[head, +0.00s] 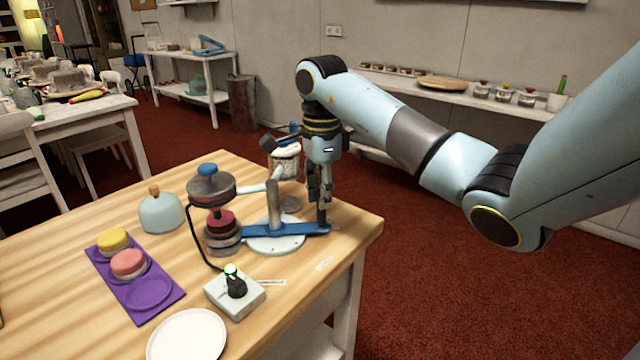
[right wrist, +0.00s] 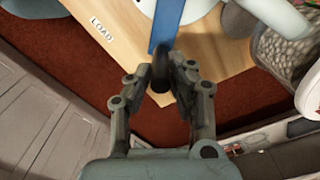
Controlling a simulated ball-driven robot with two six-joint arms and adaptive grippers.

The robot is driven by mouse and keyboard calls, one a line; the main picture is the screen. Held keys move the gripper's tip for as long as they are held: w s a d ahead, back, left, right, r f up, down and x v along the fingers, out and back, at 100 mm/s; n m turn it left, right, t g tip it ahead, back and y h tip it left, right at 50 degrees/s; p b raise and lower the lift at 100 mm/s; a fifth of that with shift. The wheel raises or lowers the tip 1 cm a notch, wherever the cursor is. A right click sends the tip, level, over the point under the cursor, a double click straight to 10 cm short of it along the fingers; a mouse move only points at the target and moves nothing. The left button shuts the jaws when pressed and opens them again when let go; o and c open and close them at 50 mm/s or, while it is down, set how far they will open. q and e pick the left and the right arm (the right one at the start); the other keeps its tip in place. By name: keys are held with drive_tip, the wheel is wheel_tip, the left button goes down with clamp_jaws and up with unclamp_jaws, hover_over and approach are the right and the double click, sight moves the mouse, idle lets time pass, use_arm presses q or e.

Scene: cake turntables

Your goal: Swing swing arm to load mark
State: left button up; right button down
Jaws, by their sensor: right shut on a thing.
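The blue swing arm (head: 295,230) lies flat across a round white base (head: 262,246), one end toward the table's right edge. A stack of round discs (head: 222,238) stands at its other end. My right gripper (head: 323,222) points down at the right end. In the right wrist view my gripper (right wrist: 162,78) is shut on a black knob (right wrist: 160,62) at the end of the blue arm (right wrist: 167,22). The LOAD mark (right wrist: 101,29) lies on the wood to one side, apart from the arm. A white label (head: 325,264) shows in front of the arm's end in the head view, its lettering too small to read.
A control box with a black knob (head: 247,302) stands in front. A purple tray (head: 167,304) with cakes, a white plate (head: 188,337) and a pale blue dome (head: 161,214) are on the left. A canister (head: 287,162) stands behind. Bare wood lies around the label.

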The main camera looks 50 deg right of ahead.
drive_tip(key=shift+s+a, duration=0.2)
drive_tip(key=shift+a, duration=0.05)
drive_tip(key=shift+s+a, duration=0.1)
drive_tip(key=shift+s+a+r+p, duration=0.1)
drive_tip(key=shift+s+a+p, duration=0.6)
drive_tip(key=shift+a, duration=0.4)
